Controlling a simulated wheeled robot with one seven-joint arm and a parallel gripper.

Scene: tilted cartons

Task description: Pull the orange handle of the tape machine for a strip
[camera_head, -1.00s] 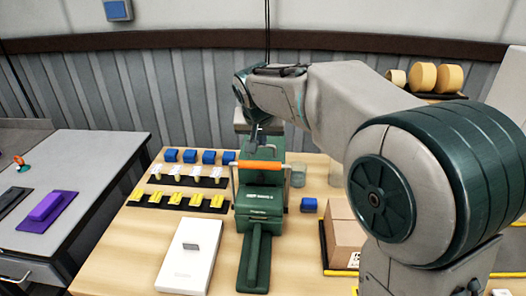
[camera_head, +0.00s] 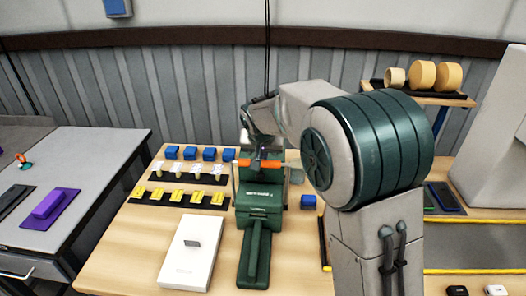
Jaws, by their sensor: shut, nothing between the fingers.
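The green tape machine (camera_head: 262,192) stands upright on the wooden table, with a long green arm reaching toward the front. Its orange handle (camera_head: 271,163) is a horizontal bar across the upper front, held by side rods. My gripper (camera_head: 257,155) is at the middle of the handle and covers part of it. The jaws are shut with nothing held. I cannot tell whether the fingertips touch the bar. No tape strip is visible.
A white box (camera_head: 190,252) lies left of the machine. Rows of yellow clips (camera_head: 180,197), white pieces (camera_head: 189,172) and blue blocks (camera_head: 209,154) sit behind it. My arm hides much of the table's right side.

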